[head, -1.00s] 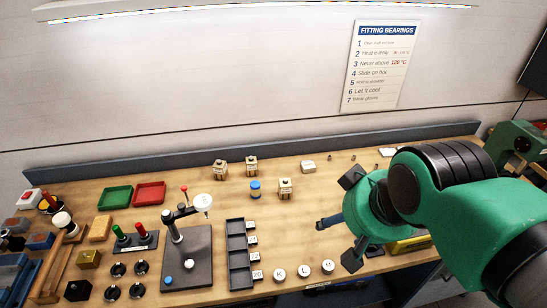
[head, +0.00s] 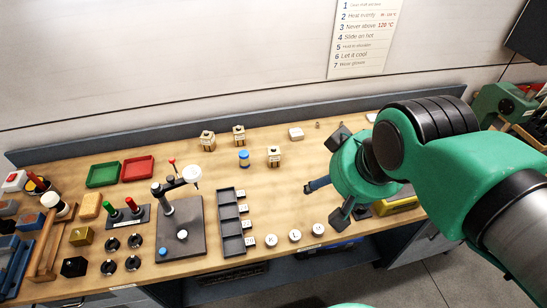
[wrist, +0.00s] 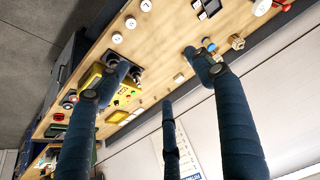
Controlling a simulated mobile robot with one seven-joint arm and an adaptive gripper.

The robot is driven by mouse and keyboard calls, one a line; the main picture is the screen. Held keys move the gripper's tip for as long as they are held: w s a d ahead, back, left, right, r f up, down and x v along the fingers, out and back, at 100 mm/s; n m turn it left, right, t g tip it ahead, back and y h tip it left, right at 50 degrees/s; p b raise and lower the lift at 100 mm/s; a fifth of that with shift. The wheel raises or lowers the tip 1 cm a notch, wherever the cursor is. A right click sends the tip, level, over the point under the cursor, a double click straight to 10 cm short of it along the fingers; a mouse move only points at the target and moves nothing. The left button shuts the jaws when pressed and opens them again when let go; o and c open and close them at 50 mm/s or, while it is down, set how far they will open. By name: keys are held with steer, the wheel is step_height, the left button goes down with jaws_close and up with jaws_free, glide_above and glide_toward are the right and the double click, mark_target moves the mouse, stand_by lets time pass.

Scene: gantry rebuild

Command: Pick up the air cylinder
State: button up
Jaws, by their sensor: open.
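I cannot single out the air cylinder for certain in either view; my arm hides part of the bench's right side in the head view. My gripper (head: 322,186) is above the right part of the bench, with a dark blue finger pointing left. In the wrist view my gripper (wrist: 155,78) shows several dark blue fingers spread apart, with nothing held between them. A silver and dark block (wrist: 208,9) lies at the top of the wrist view, beyond the fingertips.
A yellow case (wrist: 122,94) lies near the bench edge, partly behind a finger. Round white labelled pieces (head: 295,235) line the front. A press stand (head: 180,230), a black tray (head: 232,240) and a blue-capped jar (head: 243,158) stand left of my gripper. Bare wood lies between.

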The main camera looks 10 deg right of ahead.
steer(key=shift+w+r, duration=0.1)
steer(key=w+f+n+g+p, duration=0.1)
steer(key=w+f+n+g, duration=0.15)
steer(key=w, duration=2.15)
steer(key=w+f+g, duration=0.1)
steer(key=w+f, duration=0.5)
steer(key=w+a+f+n+g, duration=0.1)
steer(key=w+f, duration=0.5)
steer(key=f, duration=0.1)
steer(key=w+f+g+p, duration=0.1)
steer(key=w+f, duration=0.6)
steer(key=shift+a+f, duration=0.1)
steer(key=shift+a, duration=0.3)
steer(key=shift+w+f, duration=0.35)
steer(key=shift+f, duration=0.25)
